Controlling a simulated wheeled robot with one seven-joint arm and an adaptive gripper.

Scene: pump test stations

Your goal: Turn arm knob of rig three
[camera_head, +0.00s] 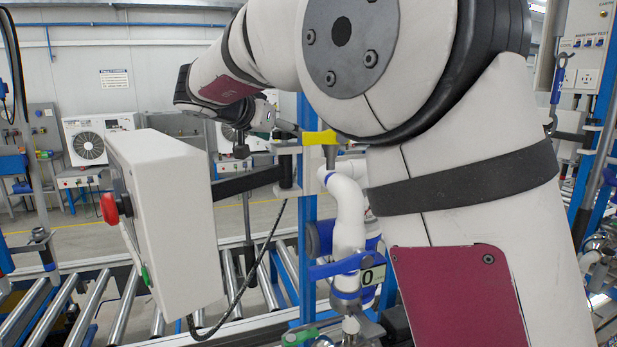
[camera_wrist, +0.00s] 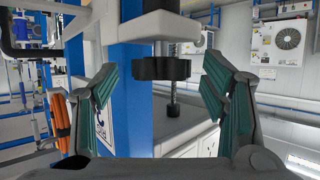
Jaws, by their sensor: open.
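My gripper (camera_wrist: 161,82) is open, with one green-padded finger on each side of the knob. A gap shows between each finger and the knob, and nothing is held. I cannot read a rig number on the white label (camera_wrist: 103,122) of the post. In the head view my arm reaches left and away, and its gripper end is small and unclear among the fittings behind the grey-white box.
A control box (camera_head: 173,220) with a red switch (camera_head: 109,207) stands at the left front. A roller conveyor (camera_head: 125,300) runs below. White piping (camera_head: 349,215) with a blue-handled valve stands near my arm. A white box (camera_wrist: 185,130) lies below the knob.

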